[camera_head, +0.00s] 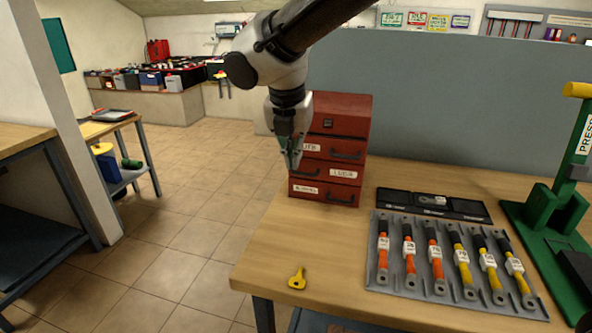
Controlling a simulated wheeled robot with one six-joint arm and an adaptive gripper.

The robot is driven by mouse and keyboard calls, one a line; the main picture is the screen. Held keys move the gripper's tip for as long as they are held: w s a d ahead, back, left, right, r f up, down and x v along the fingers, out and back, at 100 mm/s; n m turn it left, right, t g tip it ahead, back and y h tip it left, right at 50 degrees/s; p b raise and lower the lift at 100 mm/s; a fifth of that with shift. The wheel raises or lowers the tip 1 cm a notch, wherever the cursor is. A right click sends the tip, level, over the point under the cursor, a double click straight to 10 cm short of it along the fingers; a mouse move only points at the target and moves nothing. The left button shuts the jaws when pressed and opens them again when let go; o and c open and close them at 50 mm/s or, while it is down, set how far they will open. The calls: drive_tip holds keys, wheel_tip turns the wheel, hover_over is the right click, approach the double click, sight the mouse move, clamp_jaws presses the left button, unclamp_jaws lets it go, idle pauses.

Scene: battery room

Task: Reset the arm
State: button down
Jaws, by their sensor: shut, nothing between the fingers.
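My arm comes in from the top of the camera_head view. My gripper (292,161) points down, shut and empty, in front of the left side of a red drawer cabinet (340,116). It hides part of the cabinet's left drawer labels. I cannot tell whether the gripper touches the cabinet. The cabinet's drawers look closed.
The wooden table (330,260) holds a yellow key-like piece (297,279), a grey tray (452,299) with several orange and yellow tools, a dark flat case (392,200) and a green press (548,215). A side bench (105,127) stands left. The tiled floor between is clear.

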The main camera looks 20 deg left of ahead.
drive_tip(key=s+d+r+n, duration=0.1)
drive_tip(key=s+d+n, duration=0.3)
drive_tip(key=d+n, duration=0.8)
drive_tip(key=s+d+r+n, duration=0.2)
drive_tip(key=s+d+n, duration=0.3)
drive_tip(key=d+n, duration=0.7)
drive_tip(key=s+d+r+n+t, duration=0.1)
drive_tip(key=s+d+n, duration=0.4)
drive_tip(key=d, duration=2.3)
drive_tip(key=n, duration=0.6)
drive_tip(key=shift+r+n, duration=0.35)
drive_tip(key=shift+n, duration=0.05)
drive_tip(key=c, duration=2.2)
unclamp_jaws()
drive_tip(key=shift+d, duration=0.1)
